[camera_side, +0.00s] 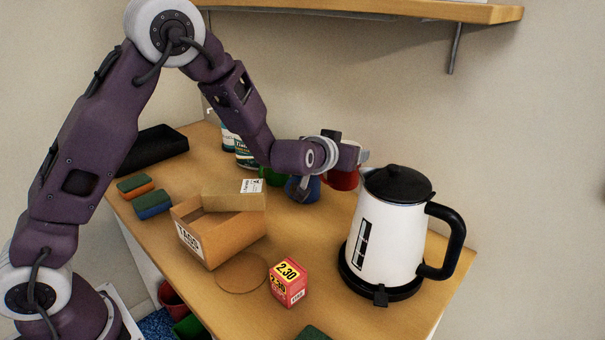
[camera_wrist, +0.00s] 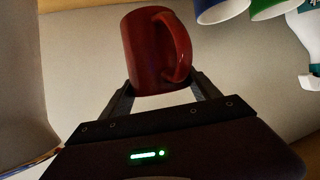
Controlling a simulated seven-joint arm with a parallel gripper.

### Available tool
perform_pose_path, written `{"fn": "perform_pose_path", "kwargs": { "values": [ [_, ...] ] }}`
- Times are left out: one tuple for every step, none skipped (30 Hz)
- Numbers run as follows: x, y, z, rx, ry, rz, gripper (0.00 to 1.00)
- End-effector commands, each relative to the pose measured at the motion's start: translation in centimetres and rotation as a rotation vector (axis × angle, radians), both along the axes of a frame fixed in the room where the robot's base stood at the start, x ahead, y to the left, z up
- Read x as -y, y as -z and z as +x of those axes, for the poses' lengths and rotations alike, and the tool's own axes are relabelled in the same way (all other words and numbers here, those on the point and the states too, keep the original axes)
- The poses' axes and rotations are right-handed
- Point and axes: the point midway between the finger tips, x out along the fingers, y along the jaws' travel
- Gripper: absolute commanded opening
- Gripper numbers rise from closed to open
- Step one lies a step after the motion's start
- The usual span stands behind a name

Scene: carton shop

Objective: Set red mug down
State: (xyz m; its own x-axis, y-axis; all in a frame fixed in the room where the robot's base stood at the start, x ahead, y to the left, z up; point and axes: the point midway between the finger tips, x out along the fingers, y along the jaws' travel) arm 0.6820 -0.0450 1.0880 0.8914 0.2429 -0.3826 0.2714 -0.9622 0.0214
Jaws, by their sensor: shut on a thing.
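The red mug (camera_side: 343,179) is at the back of the table, behind the kettle, beneath my gripper (camera_side: 347,154) in the side view. In the wrist view the red mug (camera_wrist: 150,48) sits between the two fingers of my gripper (camera_wrist: 161,84), its handle toward the right finger. The fingers are shut on it. The side view does not clearly show whether its base touches the table. A round brown disc (camera_side: 242,273) lies flat and bare on the table near the front, beside the open carton.
A blue mug (camera_side: 306,192) and green mug (camera_side: 272,178) stand left of the red mug. A white kettle (camera_side: 385,240) stands at right. An open carton (camera_side: 228,243), red price box (camera_side: 289,283), sponges (camera_side: 153,205), and black tray (camera_side: 155,149) occupy the table. A shelf (camera_side: 400,10) hangs above.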

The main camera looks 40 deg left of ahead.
Motion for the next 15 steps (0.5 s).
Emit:
{"fn": "perform_pose_path", "kwargs": {
  "values": [
    [0.0,-0.3,0.0,0.003,0.000,0.001,0.14],
    [0.0,-0.3,0.0,0.003,0.000,0.001,0.14],
    [0.0,-0.5,0.0,0.003,0.000,0.001,0.14],
    [0.0,-0.7,0.0,0.003,0.000,0.001,0.14],
    [0.0,-1.0,0.1,0.004,0.000,0.001,0.14],
    [0.0,-1.6,0.1,0.005,-0.001,0.000,0.14],
    [0.0,-2.1,0.1,0.007,-0.001,0.000,0.14],
    [0.1,-2.8,0.1,0.007,0.001,-0.001,0.14],
    [0.1,-3.6,0.1,0.007,0.001,-0.002,0.14],
    [0.0,-4.2,0.1,0.007,0.000,0.000,0.14],
    [0.0,-4.7,0.1,0.006,0.000,-0.001,0.14],
    [0.1,-5.5,0.0,0.007,0.000,0.000,0.14],
    [0.1,-6.0,0.0,0.007,0.001,-0.002,0.14],
    [-0.8,-5.7,0.0,0.003,-0.010,0.001,0.14],
    [-1.6,-5.7,0.0,0.002,-0.023,0.000,0.14]
  ]
}}
